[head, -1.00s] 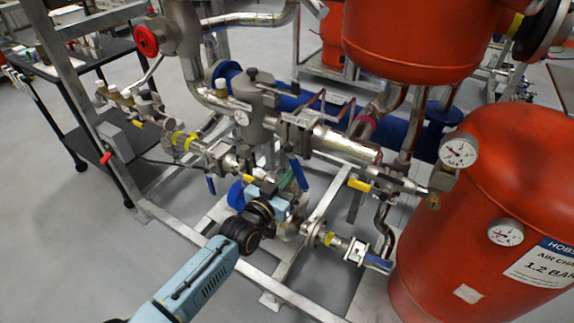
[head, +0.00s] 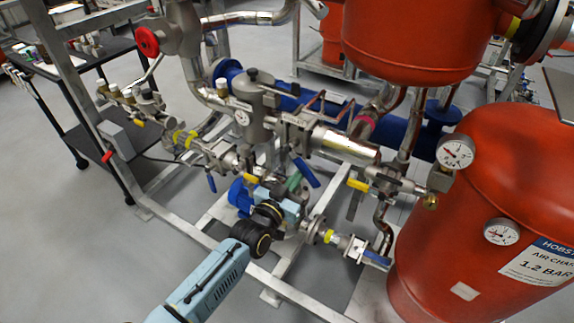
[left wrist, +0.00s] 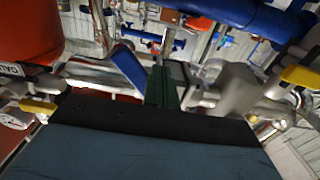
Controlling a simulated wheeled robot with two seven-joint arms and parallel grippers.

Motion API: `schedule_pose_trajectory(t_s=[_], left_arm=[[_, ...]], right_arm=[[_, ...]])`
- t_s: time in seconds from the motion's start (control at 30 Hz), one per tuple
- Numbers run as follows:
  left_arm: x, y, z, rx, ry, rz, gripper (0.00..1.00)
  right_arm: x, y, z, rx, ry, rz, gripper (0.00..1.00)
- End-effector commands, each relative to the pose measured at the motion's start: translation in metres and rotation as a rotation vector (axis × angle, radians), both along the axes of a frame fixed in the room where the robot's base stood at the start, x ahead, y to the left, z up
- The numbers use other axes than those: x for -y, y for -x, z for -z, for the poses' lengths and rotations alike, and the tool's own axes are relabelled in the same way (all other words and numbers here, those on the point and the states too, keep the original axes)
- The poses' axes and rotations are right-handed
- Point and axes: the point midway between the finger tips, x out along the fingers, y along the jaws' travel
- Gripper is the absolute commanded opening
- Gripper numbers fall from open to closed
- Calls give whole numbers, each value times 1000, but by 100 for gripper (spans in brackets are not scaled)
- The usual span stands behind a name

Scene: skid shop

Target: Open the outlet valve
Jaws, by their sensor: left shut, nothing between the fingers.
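My left gripper (head: 297,180) is in the middle of the head view, among the pipes, with its arm coming from the lower left. Its green fingers also show in the left wrist view (left wrist: 164,88), closed together and empty. A valve with a blue lever (head: 306,173) is just right of the fingertips, the lever slanting down to the right. In the left wrist view this blue lever (left wrist: 128,68) is right beside the fingers; I cannot tell whether they touch. No label shows which valve is the outlet. My right gripper is not in view.
Other levers are close: a blue one (head: 211,182) at left, a yellow one (head: 357,185) at right and a low blue one (head: 376,258). A red tank (head: 480,210) with gauges fills the right. Steel frame rails (head: 285,290) cross below. Open floor lies at lower left.

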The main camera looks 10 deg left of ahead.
Motion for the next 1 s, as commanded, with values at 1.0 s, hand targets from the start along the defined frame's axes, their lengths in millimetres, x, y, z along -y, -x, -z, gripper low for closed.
schedule_pose_trajectory(t_s=[1.0], left_arm=[[33,11,-35,1,4,0,0]], right_arm=[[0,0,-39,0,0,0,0]])
